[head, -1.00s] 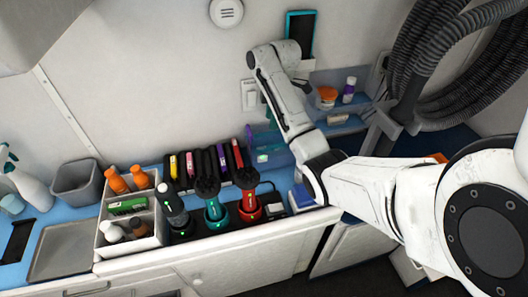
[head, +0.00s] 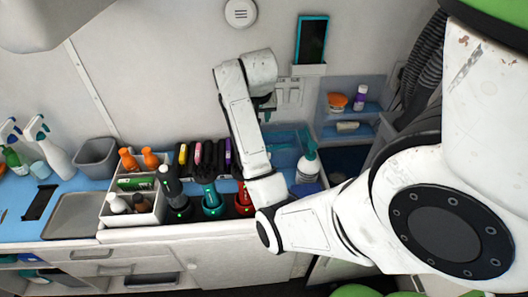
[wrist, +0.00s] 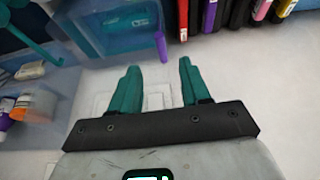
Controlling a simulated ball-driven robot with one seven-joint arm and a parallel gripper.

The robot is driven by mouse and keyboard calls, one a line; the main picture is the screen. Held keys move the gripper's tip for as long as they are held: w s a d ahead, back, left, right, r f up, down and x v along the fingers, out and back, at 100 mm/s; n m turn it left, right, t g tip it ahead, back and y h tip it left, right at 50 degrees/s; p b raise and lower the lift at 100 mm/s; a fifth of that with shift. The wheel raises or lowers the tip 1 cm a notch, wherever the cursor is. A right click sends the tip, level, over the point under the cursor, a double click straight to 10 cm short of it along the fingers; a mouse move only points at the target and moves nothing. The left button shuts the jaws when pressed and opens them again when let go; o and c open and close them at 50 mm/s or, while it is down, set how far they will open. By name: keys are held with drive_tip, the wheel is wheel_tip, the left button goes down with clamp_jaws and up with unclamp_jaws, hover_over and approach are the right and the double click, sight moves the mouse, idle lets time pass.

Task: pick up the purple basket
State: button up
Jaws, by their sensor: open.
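I see no purple basket in either view. My gripper (wrist: 159,66) is open, with two teal fingers apart in the wrist view and nothing between them. White wall plates on the wall lie beyond the fingers. In the head view, my gripper (head: 268,105) is partly hidden behind my wrist, near the back wall above the counter.
A clear blue bin (wrist: 112,28) and a row of coloured-spine cases (wrist: 232,14) are near the gripper. A grey bin (head: 95,157), a metal tray (head: 75,215) and a white caddy (head: 133,211) stand on the counter.

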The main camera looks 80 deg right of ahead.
drive_tip(key=x, duration=0.5)
drive_tip(key=shift+f, duration=0.1)
drive_tip(key=shift+d+p+x, duration=0.15)
drive_tip(key=shift+p+x, duration=0.25)
drive_tip(key=shift+x, duration=0.95)
drive_tip(key=shift+d+p+x, duration=0.2)
drive_tip(key=shift+p+x, duration=0.2)
drive_tip(key=shift+x, duration=0.95)
drive_tip(key=shift+w, duration=0.15)
drive_tip(key=shift+c, duration=0.4)
clamp_jaws()
